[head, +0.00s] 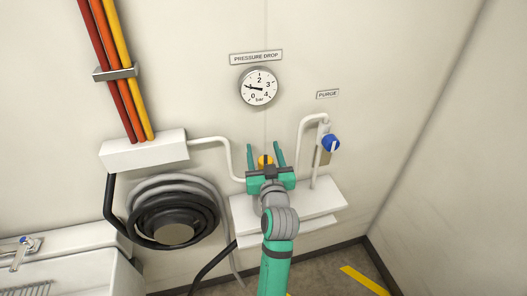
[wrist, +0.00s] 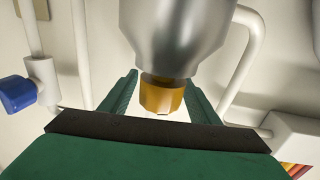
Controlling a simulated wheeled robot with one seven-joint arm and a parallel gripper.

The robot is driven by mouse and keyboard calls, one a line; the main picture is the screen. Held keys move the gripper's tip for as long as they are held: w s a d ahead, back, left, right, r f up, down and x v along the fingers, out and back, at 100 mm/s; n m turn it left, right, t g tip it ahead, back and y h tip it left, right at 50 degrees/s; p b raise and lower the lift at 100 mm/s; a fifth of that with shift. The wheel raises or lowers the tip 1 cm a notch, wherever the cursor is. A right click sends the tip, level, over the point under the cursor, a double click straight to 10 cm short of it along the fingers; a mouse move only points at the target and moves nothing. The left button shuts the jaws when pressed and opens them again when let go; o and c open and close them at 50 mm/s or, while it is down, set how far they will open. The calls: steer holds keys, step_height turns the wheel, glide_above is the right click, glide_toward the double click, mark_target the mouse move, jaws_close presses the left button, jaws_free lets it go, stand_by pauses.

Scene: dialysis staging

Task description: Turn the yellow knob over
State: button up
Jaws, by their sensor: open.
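The yellow knob (head: 264,161) shows in the head view just beyond my gripper, mostly hidden behind it. In the wrist view the yellow knob (wrist: 161,95) sits at the end of a grey metal body (wrist: 178,35). My gripper (head: 265,152) is open, with its two green fingers spread to the left and right of the knob. In the wrist view my gripper (wrist: 160,90) has one finger on each side of the knob, with a gap visible on both sides. Whether the fingertips reach past the knob is hard to tell.
A pressure gauge (head: 259,88) hangs above on the wall. A blue purge knob (head: 331,143) on a white pipe is to the right. A white ledge (head: 315,200) lies below. A coiled black hose (head: 172,212) and a white box (head: 143,150) are to the left.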

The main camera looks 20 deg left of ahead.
steer(key=c, duration=1.1)
steer(key=shift+o, duration=0.2)
steer(key=shift+n+g+y, duration=0.4)
steer(key=shift+n+y, duration=0.1)
steer(key=shift+y, duration=0.2)
steer(key=n+g+y, duration=0.2)
steer(key=y, duration=0.1)
steer(key=s+a+n+g+y, duration=0.1)
steer(key=n+g, duration=0.1)
steer(key=shift+y, duration=0.3)
steer(key=shift+s+a+n+g+y, duration=0.2)
steer(key=shift+n+g+y, duration=0.4)
steer(key=shift+g, duration=0.4)
steer(key=shift+s+a+n+g+y, duration=0.1)
steer(key=shift+s+n+g+y, duration=0.25)
steer(key=shift+n+g, duration=0.55)
steer(key=shift+s+a+n+g+y, duration=0.1)
steer(key=shift+n+g+y, duration=0.5)
steer(key=shift+g, duration=0.5)
steer(key=shift+s+f, duration=0.1)
steer(key=o, duration=1.1)
steer(key=shift+c, duration=0.2)
